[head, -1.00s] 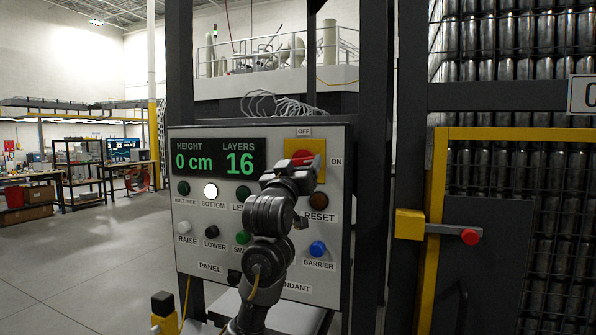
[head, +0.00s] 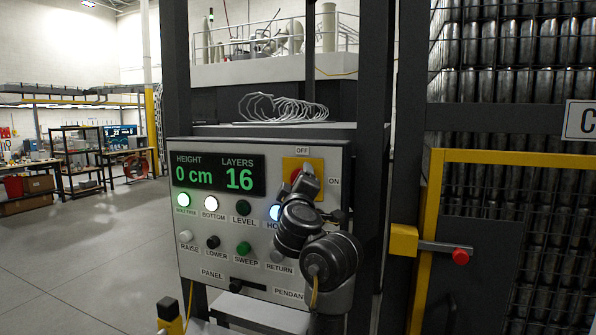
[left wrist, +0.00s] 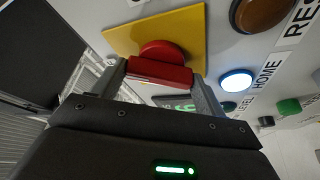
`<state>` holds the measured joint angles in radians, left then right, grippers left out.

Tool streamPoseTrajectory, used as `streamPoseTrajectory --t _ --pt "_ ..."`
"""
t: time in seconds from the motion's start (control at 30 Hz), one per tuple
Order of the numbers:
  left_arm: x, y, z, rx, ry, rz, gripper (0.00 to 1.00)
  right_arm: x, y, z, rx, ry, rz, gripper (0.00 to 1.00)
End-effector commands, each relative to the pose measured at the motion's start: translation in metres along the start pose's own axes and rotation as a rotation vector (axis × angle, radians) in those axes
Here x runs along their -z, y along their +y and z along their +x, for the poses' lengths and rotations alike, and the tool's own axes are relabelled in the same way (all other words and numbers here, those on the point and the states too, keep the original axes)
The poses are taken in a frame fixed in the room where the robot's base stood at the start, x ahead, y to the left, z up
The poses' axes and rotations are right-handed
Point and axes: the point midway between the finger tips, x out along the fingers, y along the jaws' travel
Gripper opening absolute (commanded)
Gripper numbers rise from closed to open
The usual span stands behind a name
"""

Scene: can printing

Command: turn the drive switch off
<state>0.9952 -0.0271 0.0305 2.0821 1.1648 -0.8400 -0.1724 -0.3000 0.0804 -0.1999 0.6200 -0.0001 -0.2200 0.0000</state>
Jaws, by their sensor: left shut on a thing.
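The drive switch is a red knob (head: 296,174) on a yellow plate (head: 318,166) at the panel's upper right, with OFF printed above and ON to its right. My left gripper (head: 305,181) reaches it from below and covers part of it. In the left wrist view the knob's red bar (left wrist: 160,71) lies between the two fingers of my left gripper (left wrist: 162,84), which is shut on it. The yellow plate (left wrist: 120,38) shows behind. I cannot tell for certain which mark the knob points to. My right gripper is in neither view.
The grey control panel (head: 215,270) reads 0 cm and 16 layers. Lit lamps are mast free (head: 184,200), bottom (head: 210,203) and blue home (head: 276,212). Dark posts flank the panel. A yellow-framed gate with a red-tipped latch (head: 460,256) stands at right. Open floor lies left.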

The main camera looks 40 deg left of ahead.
Motion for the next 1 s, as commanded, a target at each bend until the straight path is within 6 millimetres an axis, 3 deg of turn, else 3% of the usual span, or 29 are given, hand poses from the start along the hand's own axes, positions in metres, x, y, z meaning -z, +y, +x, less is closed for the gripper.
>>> streamPoseTrajectory --t 0.1,0.4,1.0 --pt "0.001 0.005 0.001 0.043 -0.003 -0.106 0.5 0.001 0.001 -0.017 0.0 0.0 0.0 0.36" --pt "0.002 0.005 0.001 0.133 -0.001 -0.325 0.5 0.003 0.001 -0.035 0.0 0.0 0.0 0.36" --pt "0.002 0.003 0.0 0.206 0.002 -0.5 0.5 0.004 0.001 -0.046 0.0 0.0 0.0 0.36"
